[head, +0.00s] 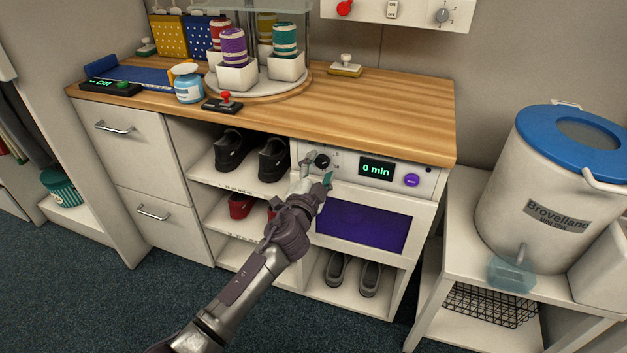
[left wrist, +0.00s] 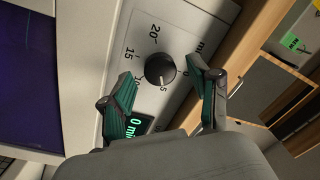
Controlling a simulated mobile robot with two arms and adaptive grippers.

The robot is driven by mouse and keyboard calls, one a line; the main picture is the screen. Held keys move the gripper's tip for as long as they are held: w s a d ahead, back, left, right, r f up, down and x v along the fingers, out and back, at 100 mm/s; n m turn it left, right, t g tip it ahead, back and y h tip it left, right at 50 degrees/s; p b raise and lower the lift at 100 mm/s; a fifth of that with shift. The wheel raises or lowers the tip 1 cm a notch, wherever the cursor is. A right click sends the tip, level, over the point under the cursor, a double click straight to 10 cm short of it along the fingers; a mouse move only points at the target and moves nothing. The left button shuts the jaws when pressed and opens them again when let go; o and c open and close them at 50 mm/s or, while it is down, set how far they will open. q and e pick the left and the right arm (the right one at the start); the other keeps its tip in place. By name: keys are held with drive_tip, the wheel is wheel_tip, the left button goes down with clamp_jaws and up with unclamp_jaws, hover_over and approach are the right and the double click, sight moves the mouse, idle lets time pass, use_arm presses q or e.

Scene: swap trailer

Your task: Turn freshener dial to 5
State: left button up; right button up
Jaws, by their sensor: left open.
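The freshener (head: 427,196) is built into the cabinet under the wooden counter, with a dark purple window. Its black dial (head: 322,161) sits at the left of its panel; the display (head: 377,169) beside it reads "0 min". My left gripper (head: 316,171) is open in front of the panel, its fingers around the dial's place. In the left wrist view, the black dial (left wrist: 160,69) shows between the two open fingers, with no clear contact. Printed 20, 15, 10 and 5 ring it. The dial's pointer is too small to read surely. My right gripper is out of view.
A purple button (head: 411,180) is right of the display. Shoes (head: 272,160) stand on open shelves left of and below the freshener. A carousel (head: 262,88) with yarn spools stands on the counter. A large drum (head: 530,190) with a blue lid stands at the right.

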use_arm(q)
drive_tip(key=v, duration=1.1)
drive_tip(key=shift+s, duration=0.3)
